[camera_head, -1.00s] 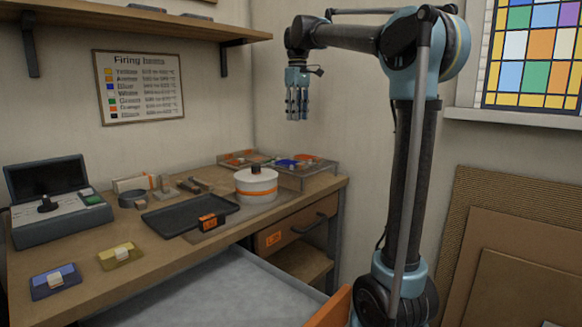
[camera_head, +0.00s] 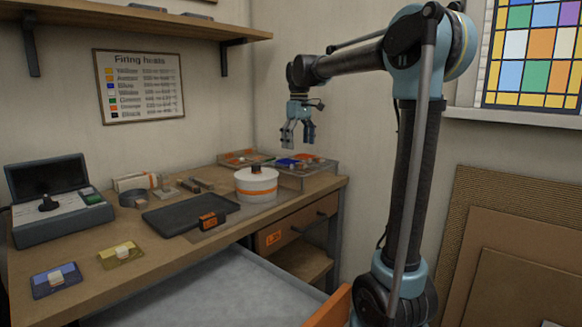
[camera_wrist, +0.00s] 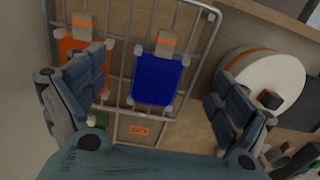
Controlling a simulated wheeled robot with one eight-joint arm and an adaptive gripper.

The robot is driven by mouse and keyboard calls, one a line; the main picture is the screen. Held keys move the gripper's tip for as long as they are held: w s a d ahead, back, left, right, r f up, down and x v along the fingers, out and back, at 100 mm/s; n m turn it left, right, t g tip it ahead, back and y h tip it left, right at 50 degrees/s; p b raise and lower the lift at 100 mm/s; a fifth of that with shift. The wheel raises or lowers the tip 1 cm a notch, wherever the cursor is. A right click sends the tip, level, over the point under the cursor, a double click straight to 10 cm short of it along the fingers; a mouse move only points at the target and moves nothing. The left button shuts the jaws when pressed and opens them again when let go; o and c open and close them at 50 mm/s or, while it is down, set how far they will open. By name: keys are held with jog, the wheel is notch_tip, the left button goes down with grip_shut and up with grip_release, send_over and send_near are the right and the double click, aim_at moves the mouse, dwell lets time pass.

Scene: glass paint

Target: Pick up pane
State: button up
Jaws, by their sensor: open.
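A blue pane (camera_wrist: 160,80) with a tan, orange-banded block at its top end lies on a wire rack (camera_wrist: 127,60) in the wrist view, between my spread fingers. An orange pane (camera_wrist: 84,60) with a similar block lies to its left on the rack, partly hidden by a finger. In the head view the blue pane (camera_head: 287,162) and orange pane (camera_head: 308,156) look small on the rack at the back right of the bench. My gripper (camera_head: 298,136) is open and empty above the rack, fingers pointing down. It touches no pane.
A white round kiln (camera_head: 256,186) with an orange band stands close left of the rack. An open drawer (camera_head: 210,295) juts out in front.

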jog(key=shift+s+a+f, duration=0.1)
jog(key=shift+f, duration=3)
jog(key=shift+c, duration=0.3)
jog(key=c, duration=1.1)
